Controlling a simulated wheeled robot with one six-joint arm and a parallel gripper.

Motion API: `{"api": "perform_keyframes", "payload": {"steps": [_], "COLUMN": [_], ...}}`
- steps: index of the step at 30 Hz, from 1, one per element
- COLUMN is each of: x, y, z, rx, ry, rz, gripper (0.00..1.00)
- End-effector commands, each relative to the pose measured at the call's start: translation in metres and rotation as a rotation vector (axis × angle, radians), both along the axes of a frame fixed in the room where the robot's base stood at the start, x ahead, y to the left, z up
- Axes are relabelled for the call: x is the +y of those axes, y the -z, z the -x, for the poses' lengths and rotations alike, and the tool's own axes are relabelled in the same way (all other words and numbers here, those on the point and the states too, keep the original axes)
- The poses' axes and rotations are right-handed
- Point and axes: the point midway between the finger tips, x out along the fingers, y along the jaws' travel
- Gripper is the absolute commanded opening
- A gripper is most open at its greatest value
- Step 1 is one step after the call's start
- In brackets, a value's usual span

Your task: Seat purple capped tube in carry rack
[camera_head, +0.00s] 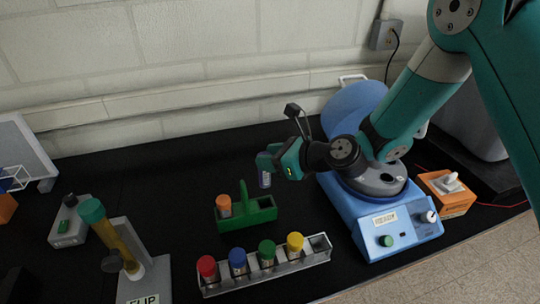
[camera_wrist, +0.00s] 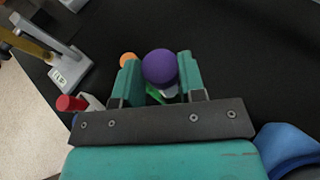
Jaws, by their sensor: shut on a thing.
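The purple capped tube (camera_wrist: 160,66) is between the two teal fingers of my gripper (camera_wrist: 160,80), which is shut on it. In the head view my gripper (camera_head: 272,164) holds the tube (camera_head: 265,180) upright, above and behind the green carry rack (camera_head: 262,212). The tube's cap is mostly hidden by the fingers there. The carry rack has a raised handle and holds an orange capped tube (camera_head: 224,204) at its left end. Its right part looks empty. In the wrist view the orange cap (camera_wrist: 128,60) shows just left of the purple cap, and the rack is mostly hidden.
A grey rack (camera_head: 320,256) in front holds red, blue, green and yellow capped tubes, with its right end slot empty. A blue centrifuge (camera_head: 400,222) with its lid up stands at right. A flip stand (camera_head: 146,284) stands at left. Black bench is clear behind the carry rack.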

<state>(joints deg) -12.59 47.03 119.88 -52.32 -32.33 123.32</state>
Motion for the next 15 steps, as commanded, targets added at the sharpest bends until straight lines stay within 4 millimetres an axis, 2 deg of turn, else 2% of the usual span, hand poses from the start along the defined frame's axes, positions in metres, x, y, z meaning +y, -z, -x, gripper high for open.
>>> {"api": "perform_keyframes", "payload": {"steps": [15], "x": [0.0], "y": [0.05], "z": [0.0], "rx": [0.0], "ry": [0.0], "rz": [0.0], "gripper": [0.15]}}
